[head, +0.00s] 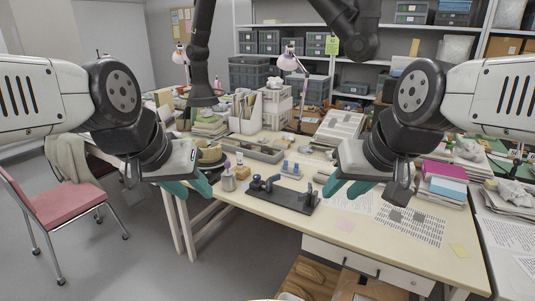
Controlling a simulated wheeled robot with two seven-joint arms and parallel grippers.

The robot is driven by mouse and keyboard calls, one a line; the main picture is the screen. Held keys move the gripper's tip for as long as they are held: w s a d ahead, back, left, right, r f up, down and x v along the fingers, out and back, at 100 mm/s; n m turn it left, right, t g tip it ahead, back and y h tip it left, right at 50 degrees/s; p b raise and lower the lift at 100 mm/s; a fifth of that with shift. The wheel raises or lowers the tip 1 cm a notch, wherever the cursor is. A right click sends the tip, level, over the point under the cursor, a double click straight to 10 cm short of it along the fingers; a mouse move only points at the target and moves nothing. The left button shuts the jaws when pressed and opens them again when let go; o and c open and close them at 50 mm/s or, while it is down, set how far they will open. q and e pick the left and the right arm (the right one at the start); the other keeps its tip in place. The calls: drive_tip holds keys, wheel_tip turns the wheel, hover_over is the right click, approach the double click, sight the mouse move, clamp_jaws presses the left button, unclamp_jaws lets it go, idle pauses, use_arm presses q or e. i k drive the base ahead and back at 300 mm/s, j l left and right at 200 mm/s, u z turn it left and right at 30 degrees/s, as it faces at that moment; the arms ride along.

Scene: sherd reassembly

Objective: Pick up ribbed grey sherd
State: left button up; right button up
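I cannot make out a ribbed grey sherd for certain in the head view. Small grey patches lie on a printed sheet (408,226) on the desk's right half, too small to identify. My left gripper (192,189) has teal fingers that look spread apart and empty, above the desk's left front edge. My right gripper (345,188) also has spread teal fingers and looks empty, above the middle of the desk. Its arm hides part of the desk behind it.
A black stand (291,196) with blue-grey parts sits on the desk (315,228) between my grippers. A grey tray (262,153) and cream file boxes (246,121) stand behind. Books (443,178) are stacked right. A red chair (62,206) stands left. An open wooden box (307,279) is below.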

sight(266, 149)
drive_tip(key=j+z, duration=0.25)
drive_tip(key=j, duration=0.65)
drive_tip(key=i+j+z, duration=0.25)
drive_tip(key=j, duration=0.25)
drive_tip(key=j+z, duration=0.3)
drive_tip(key=j, duration=0.2)
drive_tip(key=j+z, duration=0.25)
drive_tip(key=j, duration=0.3)
drive_tip(key=i+j+z, duration=0.5)
drive_tip(key=j, duration=0.2)
drive_tip(key=i+j+z, duration=0.25)
drive_tip(key=j, duration=0.2)
drive_tip(key=i+j, duration=0.25)
drive_tip(key=i, duration=0.15)
drive_tip(key=z, duration=0.05)
